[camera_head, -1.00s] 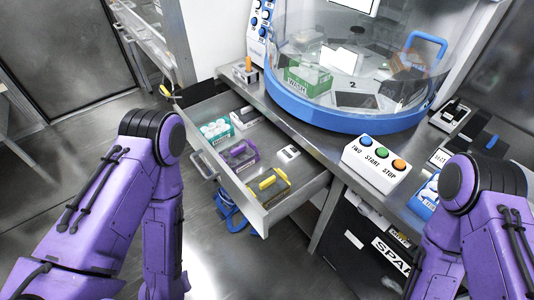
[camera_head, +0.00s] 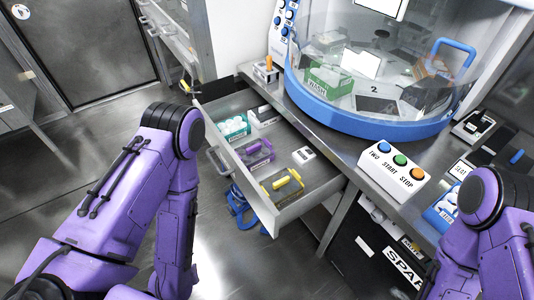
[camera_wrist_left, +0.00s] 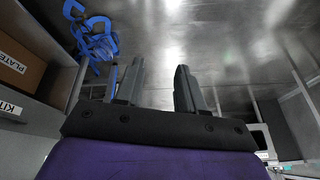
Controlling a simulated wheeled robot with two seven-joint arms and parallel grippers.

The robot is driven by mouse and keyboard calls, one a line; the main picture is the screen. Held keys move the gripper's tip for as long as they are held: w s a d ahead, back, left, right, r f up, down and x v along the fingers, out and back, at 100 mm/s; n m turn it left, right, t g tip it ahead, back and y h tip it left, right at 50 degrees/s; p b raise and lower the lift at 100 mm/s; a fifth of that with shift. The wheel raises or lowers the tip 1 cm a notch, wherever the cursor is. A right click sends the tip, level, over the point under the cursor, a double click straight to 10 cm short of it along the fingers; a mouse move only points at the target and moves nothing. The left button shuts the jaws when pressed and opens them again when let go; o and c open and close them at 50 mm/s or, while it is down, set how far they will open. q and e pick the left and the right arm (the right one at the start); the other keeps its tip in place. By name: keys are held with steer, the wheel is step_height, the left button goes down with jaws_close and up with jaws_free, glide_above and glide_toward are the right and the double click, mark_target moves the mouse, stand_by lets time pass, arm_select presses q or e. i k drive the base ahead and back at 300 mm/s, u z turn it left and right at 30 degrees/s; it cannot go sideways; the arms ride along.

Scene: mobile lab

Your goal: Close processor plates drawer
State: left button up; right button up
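A grey metal drawer (camera_head: 308,203) stands pulled out from under the counter in the head view. Its handle (camera_head: 218,160) is on the left-hand front. No label reading "processor plates" is legible on it. In the left wrist view, a brown panel (camera_wrist_left: 22,66) carries a partly cut "PLATE" label, with a "KIT" label below it. My left gripper (camera_wrist_left: 156,78) has its two fingers apart with nothing between them, above the floor. My right gripper is outside both views.
The drawer holds a teal box (camera_head: 234,127), a purple rack (camera_head: 257,153) and yellow items (camera_head: 287,178). A blue object (camera_head: 240,212) is below the drawer; blue parts show in the wrist view (camera_wrist_left: 98,38). A button box (camera_head: 394,170) sits on the counter. Floor left of the drawer is clear.

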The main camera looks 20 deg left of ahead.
mark_target(322, 179)
steer(key=z, duration=1.2)
steer(key=k, duration=0.65)
steer(key=u, duration=1.1)
